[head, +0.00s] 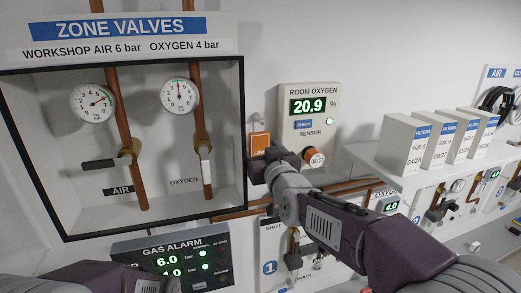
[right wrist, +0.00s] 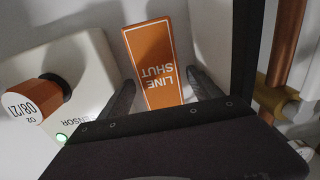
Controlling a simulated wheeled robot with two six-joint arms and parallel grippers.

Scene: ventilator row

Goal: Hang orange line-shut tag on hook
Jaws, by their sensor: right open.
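The orange tag (head: 260,142) is against the wall just right of the zone valve box in the head view. In the right wrist view the tag (right wrist: 152,60) reads LINE SHUT, upside down. A small pale hook-like piece shows just above the tag in the head view; whether the tag hangs on it I cannot tell. My right gripper (head: 268,160) is at the lower part of the tag. In the right wrist view its two dark fingers (right wrist: 163,92) are open, one on each side of the tag, with gaps visible. My left gripper does not show.
The room oxygen sensor (head: 309,122) with its orange-capped cell (right wrist: 43,98) is close to the right gripper. The zone valve box (head: 241,150) stands left of it. Filter boxes (head: 402,145) line a shelf at right. The gas alarm panel (head: 172,250) is below.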

